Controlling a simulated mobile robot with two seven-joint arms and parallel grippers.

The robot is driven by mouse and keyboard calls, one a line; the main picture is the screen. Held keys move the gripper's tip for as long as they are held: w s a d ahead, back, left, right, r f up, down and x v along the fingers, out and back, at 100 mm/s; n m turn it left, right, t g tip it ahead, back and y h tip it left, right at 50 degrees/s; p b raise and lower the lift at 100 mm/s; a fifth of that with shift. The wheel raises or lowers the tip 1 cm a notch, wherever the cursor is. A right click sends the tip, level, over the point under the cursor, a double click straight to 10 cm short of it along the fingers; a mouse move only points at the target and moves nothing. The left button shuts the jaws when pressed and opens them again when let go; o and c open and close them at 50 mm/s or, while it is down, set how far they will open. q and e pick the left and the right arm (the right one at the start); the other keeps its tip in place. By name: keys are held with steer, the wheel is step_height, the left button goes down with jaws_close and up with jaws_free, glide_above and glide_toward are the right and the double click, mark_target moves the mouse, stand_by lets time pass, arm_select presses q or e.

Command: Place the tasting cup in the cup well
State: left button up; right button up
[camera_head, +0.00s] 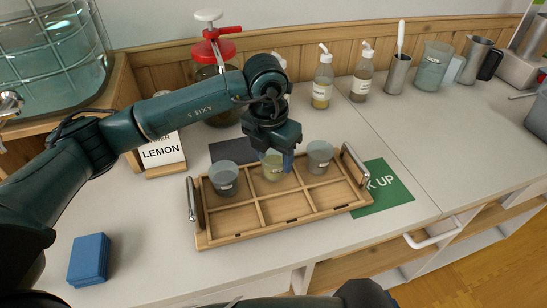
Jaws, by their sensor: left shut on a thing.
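My left gripper (276,154) points down over the back middle compartment of the wooden tray (225,238). It is shut on a small clear tasting cup (272,172) with yellowish contents. The cup is at that compartment, its top partly hidden by the fingers; I cannot tell whether it touches the floor. A greyish cup (223,179) stands in the back left compartment and another (319,156) in the back right one. The front compartments are empty. My right gripper does not show.
Bottles (323,82), a jug (433,68) and metal cups line the back. A blue block (89,258) lies front left. The right counter is clear.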

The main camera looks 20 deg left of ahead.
mark_target(270, 158)
arm_select(q)
steer(key=shift+f, duration=0.7)
steer(key=shift+f, duration=0.15)
steer(key=o, duration=1)
steer(key=r, duration=0.4)
steer(key=s+r, duration=0.1)
steer(key=r, duration=0.3)
steer(key=r+b, duration=0.1)
steer(key=r, duration=0.3)
steer(key=shift+s+a+r, duration=0.15)
steer(key=shift+s+a, duration=0.05)
steer(key=shift+a, duration=0.05)
